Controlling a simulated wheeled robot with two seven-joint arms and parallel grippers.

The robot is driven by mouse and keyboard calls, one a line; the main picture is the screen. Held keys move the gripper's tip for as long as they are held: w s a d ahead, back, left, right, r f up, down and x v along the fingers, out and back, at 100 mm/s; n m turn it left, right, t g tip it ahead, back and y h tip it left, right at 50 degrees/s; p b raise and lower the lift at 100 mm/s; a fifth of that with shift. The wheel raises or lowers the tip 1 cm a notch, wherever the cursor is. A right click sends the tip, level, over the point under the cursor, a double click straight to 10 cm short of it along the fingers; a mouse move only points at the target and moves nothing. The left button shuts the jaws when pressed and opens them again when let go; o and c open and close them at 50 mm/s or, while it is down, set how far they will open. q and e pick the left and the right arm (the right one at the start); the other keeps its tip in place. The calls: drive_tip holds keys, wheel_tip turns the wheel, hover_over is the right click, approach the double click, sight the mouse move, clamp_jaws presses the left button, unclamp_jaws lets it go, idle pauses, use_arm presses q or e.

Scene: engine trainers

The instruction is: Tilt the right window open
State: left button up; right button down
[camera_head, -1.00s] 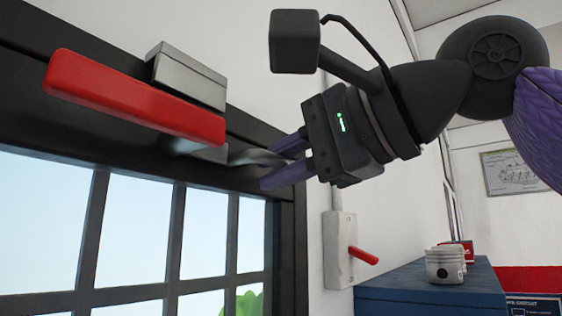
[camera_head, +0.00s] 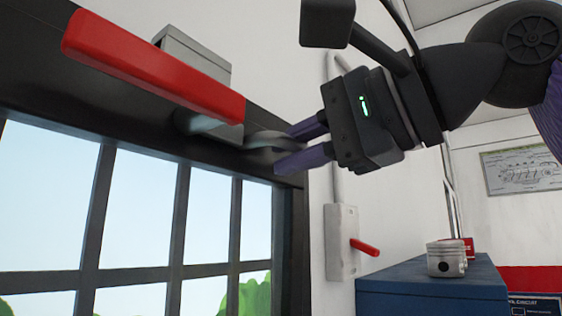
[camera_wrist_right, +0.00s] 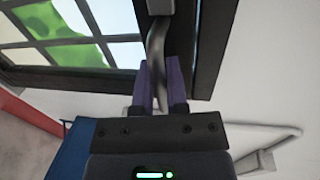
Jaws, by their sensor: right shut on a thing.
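The window (camera_head: 142,210) has a dark frame and a grid of panes at the left of the head view. Its panes also show at the upper left of the right wrist view (camera_wrist_right: 75,45). A grey metal handle (camera_head: 272,139) with a curved lever sticks out from the top of the frame. My right gripper (camera_head: 290,147) is shut on the lever's free end. In the right wrist view, the lever (camera_wrist_right: 157,62) runs down between the purple fingers (camera_wrist_right: 160,92). I cannot tell whether the sash is tilted. My left gripper is out of view.
A red bar (camera_head: 150,65) with a grey box (camera_head: 195,58) juts out close above the handle. A wall switch (camera_head: 342,242) with a red lever is below my gripper. A blue cabinet (camera_head: 430,285) carrying a piston (camera_head: 446,259) stands at the lower right.

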drive_tip(key=s+d+f+t+y+b, duration=0.2)
drive_tip(key=s+d+f+y+b, duration=0.1)
drive_tip(key=s+d+b, duration=0.4)
drive_tip(key=d+b, duration=0.1)
drive_tip(key=d, duration=0.1)
drive_tip(key=shift+d+f, duration=0.25)
drive_tip(key=shift+d, duration=0.1)
drive_tip(key=c, duration=0.7)
unclamp_jaws()
drive_tip(key=shift+s, duration=0.1)
drive_tip(key=b+v, duration=0.1)
drive_tip(key=v, duration=0.9)
drive_tip(key=shift+f, duration=0.15)
